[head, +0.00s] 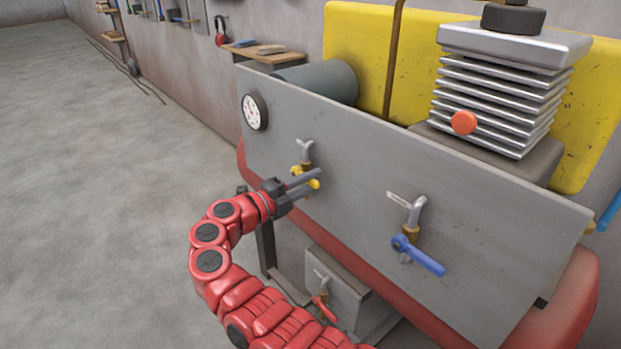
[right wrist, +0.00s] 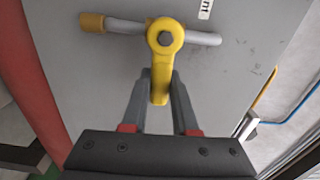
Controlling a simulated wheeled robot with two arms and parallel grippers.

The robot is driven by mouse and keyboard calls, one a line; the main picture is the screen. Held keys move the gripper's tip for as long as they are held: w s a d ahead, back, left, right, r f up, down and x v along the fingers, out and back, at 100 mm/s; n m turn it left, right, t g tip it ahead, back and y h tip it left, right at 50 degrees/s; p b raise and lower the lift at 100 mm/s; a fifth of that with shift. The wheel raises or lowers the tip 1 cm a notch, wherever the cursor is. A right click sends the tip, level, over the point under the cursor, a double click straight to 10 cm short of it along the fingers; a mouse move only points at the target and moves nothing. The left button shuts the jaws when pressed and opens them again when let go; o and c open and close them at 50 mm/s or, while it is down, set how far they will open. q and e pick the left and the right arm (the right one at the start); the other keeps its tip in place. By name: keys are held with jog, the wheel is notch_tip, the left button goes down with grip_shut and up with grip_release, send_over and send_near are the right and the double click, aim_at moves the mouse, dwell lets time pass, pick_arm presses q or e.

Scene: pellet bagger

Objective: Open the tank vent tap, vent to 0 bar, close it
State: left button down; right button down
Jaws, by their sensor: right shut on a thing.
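The vent tap has a yellow lever (head: 314,183) and sits on the grey panel (head: 345,165). In the right wrist view its lever (right wrist: 160,82) hangs from a round hub and stands crosswise to the grey pipe (right wrist: 205,38). My right gripper (head: 304,181) is at this tap. In the right wrist view my right gripper (right wrist: 160,88) has its two fingers closed on either side of the lever's end. A round white dial gauge (head: 254,112) is at the panel's upper left; its reading is too small to tell. My left gripper is out of view.
A blue-handled tap (head: 418,254) juts from the panel at the right. A red-handled tap (head: 324,306) sits low, near my arm. A finned compressor head (head: 505,85) with an orange knob (head: 464,122) stands behind the panel. The floor at left is clear.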

notch_tip(320, 180, up, 2)
jog(key=n+p, duration=0.2)
jog(key=p, duration=0.1)
jog(key=n+p, duration=0.2)
jog(key=p, duration=0.2)
jog(key=shift+w+a+r, duration=0.15)
jog(key=shift+r, duration=0.05)
jog(key=shift+w+a+r+n+p, duration=0.15)
jog(key=shift+r+n+p, duration=0.05)
jog(key=shift+n+p, duration=0.6)
jog(key=shift+n, duration=0.3)
jog(key=shift+w, duration=0.1)
jog(key=c, duration=0.7)
grip_release()
